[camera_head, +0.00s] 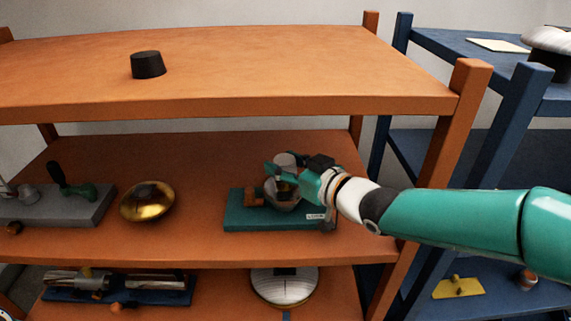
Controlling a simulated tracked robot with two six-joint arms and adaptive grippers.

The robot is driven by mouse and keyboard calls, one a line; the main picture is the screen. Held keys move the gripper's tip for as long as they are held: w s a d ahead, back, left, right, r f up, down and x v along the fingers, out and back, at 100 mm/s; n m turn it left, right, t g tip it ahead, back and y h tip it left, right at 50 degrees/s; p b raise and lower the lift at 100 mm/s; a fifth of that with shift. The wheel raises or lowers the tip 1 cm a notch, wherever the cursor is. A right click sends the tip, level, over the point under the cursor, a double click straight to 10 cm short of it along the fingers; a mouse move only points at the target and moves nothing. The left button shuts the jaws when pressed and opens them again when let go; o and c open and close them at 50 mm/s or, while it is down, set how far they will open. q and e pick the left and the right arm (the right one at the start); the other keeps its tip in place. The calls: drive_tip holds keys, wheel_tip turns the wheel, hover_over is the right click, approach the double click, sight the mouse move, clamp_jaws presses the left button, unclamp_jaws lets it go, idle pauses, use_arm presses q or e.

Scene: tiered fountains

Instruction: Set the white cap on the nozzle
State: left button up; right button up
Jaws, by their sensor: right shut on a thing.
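My right gripper (287,183) reaches in from the right over the middle shelf. It is shut on a small pale piece (285,159), which looks like the white cap, though the fingers partly cover it. The gripper is over a teal base (245,218) that carries a rounded grey metal part and a small brown block (254,197). I cannot pick out the nozzle for sure, as the gripper hides the middle of this fixture. I cannot tell whether the pale piece touches anything below it. My left gripper is not in view.
A gold bowl-like disc (147,202) and a grey base with a green handle (74,187) are left on the orange middle shelf (200,160). The top shelf above holds a black tapered piece (148,65). An orange post (440,150) stands close behind my right arm.

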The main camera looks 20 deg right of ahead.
drive_tip(key=shift+f, duration=0.2)
idle(0.3)
drive_tip(key=o, duration=1.4)
drive_tip(key=shift+c, duration=0.2)
drive_tip(key=shift+s, duration=0.1)
drive_tip(key=v, duration=1.1)
drive_tip(key=shift+s+d, duration=0.15)
drive_tip(key=shift+s, duration=0.25)
